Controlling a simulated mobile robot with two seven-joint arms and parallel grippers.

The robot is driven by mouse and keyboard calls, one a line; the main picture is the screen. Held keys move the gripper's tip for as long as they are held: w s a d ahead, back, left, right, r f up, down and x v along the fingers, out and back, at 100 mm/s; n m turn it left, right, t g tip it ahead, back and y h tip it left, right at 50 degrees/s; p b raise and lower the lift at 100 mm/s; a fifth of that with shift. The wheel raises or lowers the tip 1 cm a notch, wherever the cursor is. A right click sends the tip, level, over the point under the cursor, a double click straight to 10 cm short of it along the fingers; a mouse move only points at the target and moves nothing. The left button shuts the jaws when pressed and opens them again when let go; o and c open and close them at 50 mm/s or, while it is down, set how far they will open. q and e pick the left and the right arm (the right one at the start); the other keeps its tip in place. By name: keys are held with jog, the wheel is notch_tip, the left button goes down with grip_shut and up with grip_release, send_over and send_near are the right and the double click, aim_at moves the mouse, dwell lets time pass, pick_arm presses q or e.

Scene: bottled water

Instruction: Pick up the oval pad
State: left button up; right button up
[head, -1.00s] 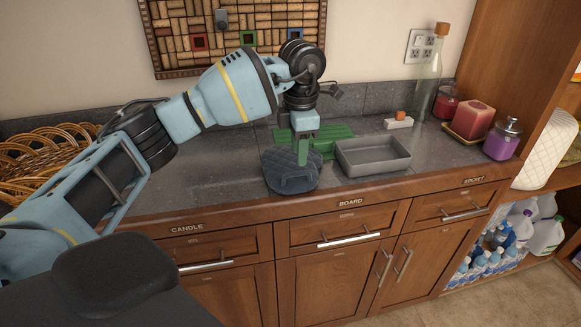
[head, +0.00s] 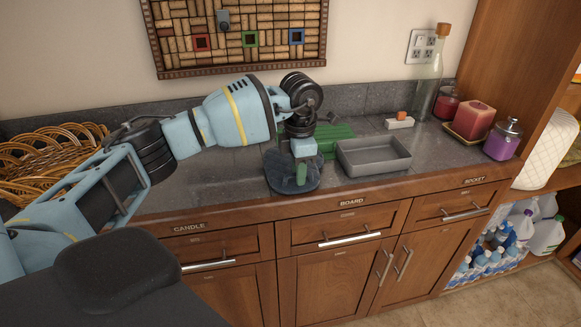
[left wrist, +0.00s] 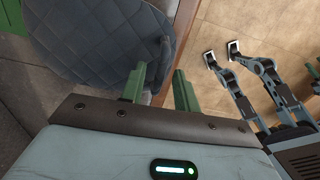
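The oval pad (head: 283,181) is dark blue-grey and quilted. It lies on the counter near the front edge, left of the grey tray, and fills the upper left of the left wrist view (left wrist: 95,38). My left gripper (head: 301,176) is low over the pad and hides part of it. In the left wrist view its green fingers (left wrist: 159,88) are apart, one over the pad's rim and one beyond it, toward the counter edge. Contact with the pad cannot be told.
A grey tray (head: 375,168) stands right of the pad, with a green board (head: 335,132) behind. Wicker baskets (head: 40,165) stand at the left. A bottle (head: 430,85), red candle (head: 474,118) and purple jar (head: 503,140) stand at the right. Counter left of the pad is clear.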

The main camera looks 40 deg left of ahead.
pick_arm(q)
grip_shut()
jog(key=shift+r, duration=0.1)
jog(key=shift+r, duration=0.75)
jog(key=shift+s+r, duration=0.25)
jog(key=shift+r, duration=0.7)
jog(key=s+r, duration=0.1)
jog(key=s, duration=1.4)
jog(key=shift+s+a+r+b, duration=0.2)
jog(key=shift+s+a+b, duration=0.05)
jog(key=shift+b, duration=0.15)
